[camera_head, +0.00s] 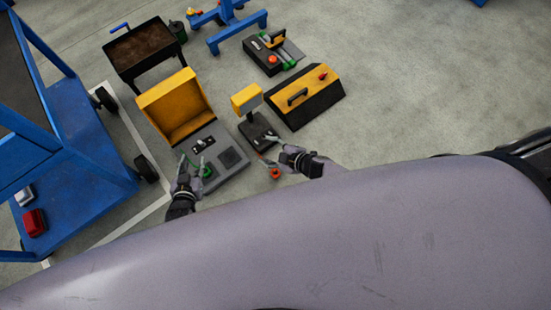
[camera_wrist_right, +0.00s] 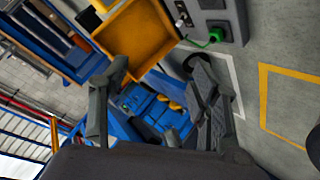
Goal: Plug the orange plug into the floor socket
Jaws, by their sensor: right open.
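A small orange-red piece (camera_head: 275,173), which looks like the orange plug, lies low beside my right gripper (camera_head: 268,150) in the head view. The right gripper is open with nothing seen between its fingers; the right wrist view also shows its spread fingers (camera_wrist_right: 157,66). My left gripper (camera_head: 193,161) looks open, over the near left part of a grey floor box (camera_head: 218,178) with a raised yellow lid (camera_head: 172,106). A green plug (camera_head: 207,172) sits at that box and shows in the right wrist view (camera_wrist_right: 215,37). I cannot tell which opening is the floor socket.
A black stand with a yellow top (camera_head: 247,98) is just beyond my right gripper. A yellow-and-black case (camera_head: 305,95) and a grey unit (camera_head: 285,62) stand behind. A blue cart (camera_head: 85,150) is on the left. Floor at the right is clear.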

